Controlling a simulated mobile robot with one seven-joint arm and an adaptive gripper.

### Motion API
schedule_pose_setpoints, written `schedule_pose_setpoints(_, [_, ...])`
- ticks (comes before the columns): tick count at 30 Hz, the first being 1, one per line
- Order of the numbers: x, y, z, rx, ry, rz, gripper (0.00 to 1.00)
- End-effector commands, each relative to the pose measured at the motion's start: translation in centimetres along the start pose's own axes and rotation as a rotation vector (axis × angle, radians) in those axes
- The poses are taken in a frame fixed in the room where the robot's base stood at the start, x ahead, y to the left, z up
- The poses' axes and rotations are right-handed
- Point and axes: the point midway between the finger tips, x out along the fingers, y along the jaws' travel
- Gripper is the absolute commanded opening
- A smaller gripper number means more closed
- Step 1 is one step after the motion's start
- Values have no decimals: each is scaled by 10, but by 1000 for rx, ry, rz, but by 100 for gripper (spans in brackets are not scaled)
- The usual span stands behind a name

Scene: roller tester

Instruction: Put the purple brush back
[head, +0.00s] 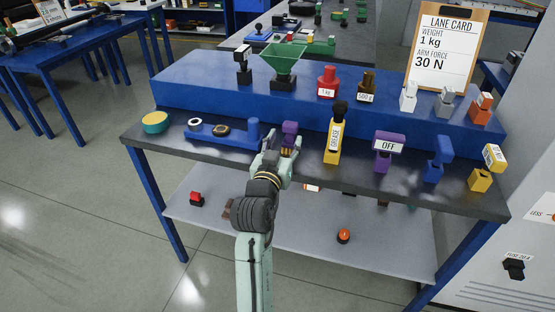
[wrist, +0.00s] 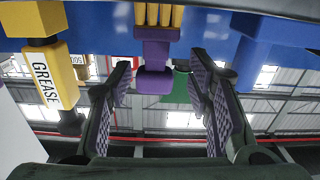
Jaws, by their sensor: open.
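The purple brush (head: 290,128) stands on the dark bench top, between a blue tray with a post (head: 235,138) and the yellow GREASE bottle (head: 333,140). In the wrist view the purple brush (wrist: 155,60) shows its yellow bristles at the top of the picture and its purple knob at the other end; that picture looks upside down. My gripper (head: 284,153) is at the bench's front edge, close in front of the brush and partly hiding it. In the wrist view my gripper (wrist: 162,90) is open, with the knob roughly centred at its fingertips. I cannot tell whether they touch it.
A purple OFF block (head: 389,149) and a blue block (head: 437,160) stand further right. A teal and yellow round pot (head: 155,122) is at the left end. A raised blue shelf (head: 225,93) runs behind. A lower shelf (head: 290,232) lies under the bench.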

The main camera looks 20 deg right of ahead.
Motion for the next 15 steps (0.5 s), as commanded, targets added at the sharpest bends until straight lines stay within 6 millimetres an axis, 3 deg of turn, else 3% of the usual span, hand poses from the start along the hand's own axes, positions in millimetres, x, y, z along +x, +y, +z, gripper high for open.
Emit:
schedule_pose_setpoints(6, [-49,-1,3,-1,1,-2,46])
schedule_pose_setpoints(15, [-83,0,1,0,1,-1,46])
